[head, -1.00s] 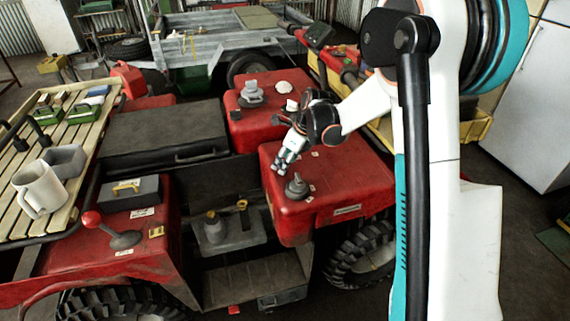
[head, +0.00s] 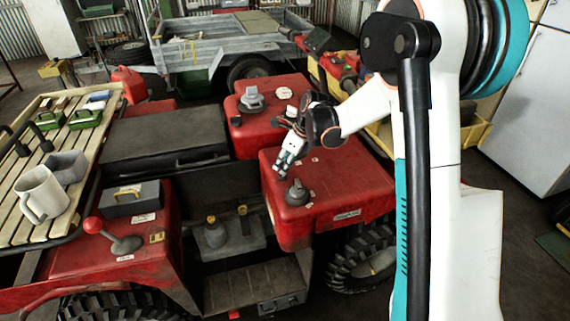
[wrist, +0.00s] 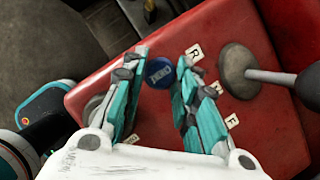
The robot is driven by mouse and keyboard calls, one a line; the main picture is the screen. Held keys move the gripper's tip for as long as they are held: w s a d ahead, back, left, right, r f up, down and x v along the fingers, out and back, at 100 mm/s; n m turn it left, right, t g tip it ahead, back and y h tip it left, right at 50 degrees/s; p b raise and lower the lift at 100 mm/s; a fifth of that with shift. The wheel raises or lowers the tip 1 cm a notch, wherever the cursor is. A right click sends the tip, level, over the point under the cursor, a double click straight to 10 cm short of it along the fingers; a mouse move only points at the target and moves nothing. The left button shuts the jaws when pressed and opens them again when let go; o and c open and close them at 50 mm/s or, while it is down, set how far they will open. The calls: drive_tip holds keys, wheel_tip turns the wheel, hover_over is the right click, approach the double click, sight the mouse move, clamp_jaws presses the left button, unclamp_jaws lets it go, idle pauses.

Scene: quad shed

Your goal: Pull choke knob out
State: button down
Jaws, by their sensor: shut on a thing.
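The choke knob (wrist: 158,72) is a small round blue knob with pale lettering on the red bodywork (wrist: 215,35). In the wrist view it sits between the tips of my gripper (wrist: 162,66), whose teal and grey fingers are closed on its two sides. In the head view my gripper (head: 282,172) reaches down to the near left part of the red body panel (head: 345,185). The knob is hidden there behind the fingers. I cannot tell how far the knob stands out from the panel.
A lever with a round metal base (wrist: 240,70) and black grip (wrist: 308,86) stands close to the right of my fingers, by small letter labels. A dark seat (head: 165,137) lies left. A slatted rack (head: 88,150) holds a mug (head: 42,192). A red-knobbed lever (head: 93,225) stands front left.

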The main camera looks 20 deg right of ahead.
drive_tip(key=shift+r, duration=0.5)
drive_tip(key=shift+w+f, duration=0.1)
drive_tip(key=c, duration=1.2)
unclamp_jaws()
drive_tip(key=v, duration=1.2)
